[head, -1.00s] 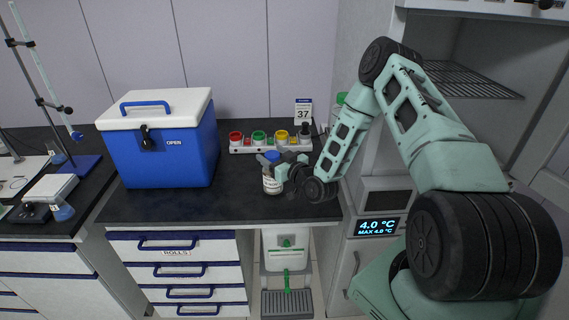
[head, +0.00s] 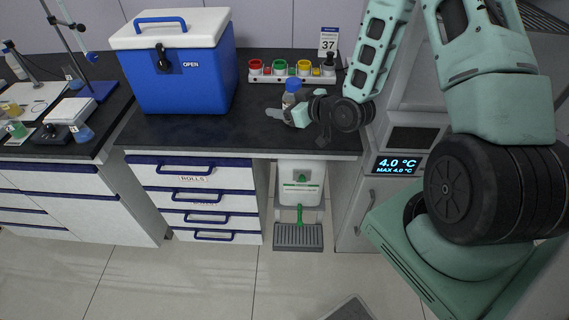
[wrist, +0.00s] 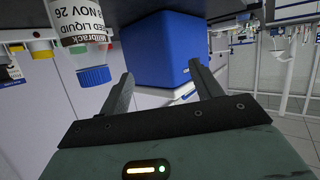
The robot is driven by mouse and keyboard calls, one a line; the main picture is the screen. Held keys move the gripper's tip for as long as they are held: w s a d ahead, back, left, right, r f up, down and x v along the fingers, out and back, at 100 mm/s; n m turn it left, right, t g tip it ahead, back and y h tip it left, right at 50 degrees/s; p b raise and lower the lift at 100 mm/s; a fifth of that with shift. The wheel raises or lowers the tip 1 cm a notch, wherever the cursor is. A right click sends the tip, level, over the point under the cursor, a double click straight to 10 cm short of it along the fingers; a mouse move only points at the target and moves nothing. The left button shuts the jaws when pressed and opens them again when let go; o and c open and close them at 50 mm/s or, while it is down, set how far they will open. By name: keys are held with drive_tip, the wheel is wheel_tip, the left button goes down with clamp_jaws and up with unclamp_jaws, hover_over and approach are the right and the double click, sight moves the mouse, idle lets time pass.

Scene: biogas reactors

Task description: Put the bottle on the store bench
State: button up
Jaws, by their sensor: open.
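The bottle (head: 290,92), with a blue cap and a white label, stands upright on the dark bench top (head: 200,132). It shows upside down in the wrist view (wrist: 88,50), at the upper left. My gripper (head: 272,114) is open and empty, just in front of the bottle in the head view, and hides its lower part. In the wrist view the open fingers (wrist: 160,80) point towards the blue cool box, with the bottle outside them. I cannot tell which bench is the store bench.
A blue cool box (head: 192,75) with a white lid stands left of the bottle. A fridge display (head: 397,164) is at right. The bench front middle is clear.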

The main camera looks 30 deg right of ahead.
drive_tip(key=s+a+r+n+g, duration=0.1)
drive_tip(key=s+a+r+g, duration=0.15)
drive_tip(key=a, duration=0.25)
drive_tip(key=s+a+r+n+g+h, duration=0.1)
drive_tip(key=s+a+r+g, duration=0.1)
drive_tip(key=s+a+g, duration=0.3)
drive_tip(key=s+a+r+n+g, duration=0.1)
drive_tip(key=s+a+r, duration=0.15)
drive_tip(key=a, duration=0.35)
drive_tip(key=s+a+r+g+h, duration=0.1)
drive_tip(key=s+a+r+g, duration=0.1)
drive_tip(key=s, duration=0.8)
drive_tip(key=s+a+r+g+h, duration=0.1)
drive_tip(key=s+a+r+g, duration=0.1)
drive_tip(key=s, duration=0.8)
wheel_tip(320, 180, up, 2)
drive_tip(key=shift+s+r+n+g+h, duration=0.1)
drive_tip(key=shift+s+n+g+h, duration=0.15)
drive_tip(key=shift+g+h, duration=0.2)
drive_tip(key=shift+a, duration=0.1)
